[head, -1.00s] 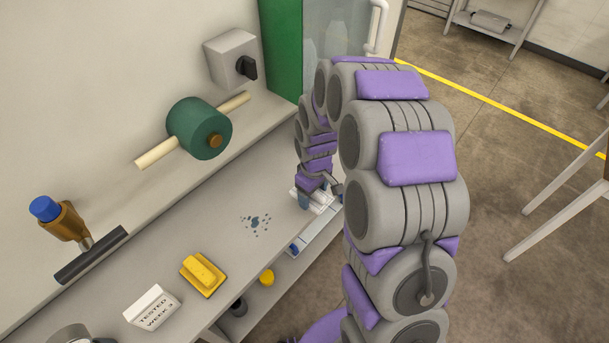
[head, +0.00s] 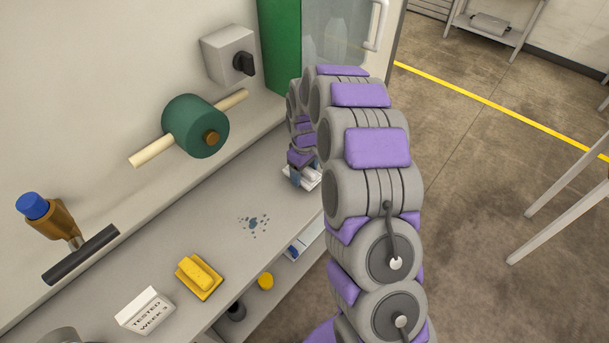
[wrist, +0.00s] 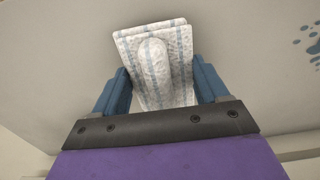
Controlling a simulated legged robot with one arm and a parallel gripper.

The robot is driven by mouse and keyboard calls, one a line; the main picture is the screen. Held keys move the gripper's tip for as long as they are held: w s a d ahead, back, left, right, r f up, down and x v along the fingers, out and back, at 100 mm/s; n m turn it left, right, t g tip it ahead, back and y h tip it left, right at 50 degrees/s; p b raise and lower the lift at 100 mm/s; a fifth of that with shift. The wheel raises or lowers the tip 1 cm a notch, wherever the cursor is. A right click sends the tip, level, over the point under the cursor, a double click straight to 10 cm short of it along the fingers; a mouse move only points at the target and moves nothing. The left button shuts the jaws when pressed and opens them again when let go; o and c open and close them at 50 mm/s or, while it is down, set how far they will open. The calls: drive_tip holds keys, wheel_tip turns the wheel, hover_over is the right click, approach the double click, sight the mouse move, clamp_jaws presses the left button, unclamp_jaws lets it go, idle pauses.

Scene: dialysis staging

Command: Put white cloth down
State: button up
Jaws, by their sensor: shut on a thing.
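The white cloth (wrist: 152,55) has pale blue stripes and is folded, with a raised ridge in its middle. In the wrist view it sits between the two blue fingers of my gripper (wrist: 160,88), which is shut on it. In the head view the cloth (head: 314,181) shows at the end of my arm, over the grey bench top (head: 220,245) near its front edge. My gripper (head: 300,174) is partly hidden by my arm there. I cannot tell whether the cloth touches the bench.
Blue spots (head: 254,225) mark the bench left of the cloth. A yellow block (head: 199,277) and a white "TESTED WEEK 3" card (head: 145,311) stand nearer. A green roll (head: 196,126) is on the wall side. A yellow knob (head: 265,281) is below the front edge.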

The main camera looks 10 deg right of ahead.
drive_tip(key=shift+f, duration=0.85)
drive_tip(key=shift+r, duration=0.1)
drive_tip(key=o, duration=1)
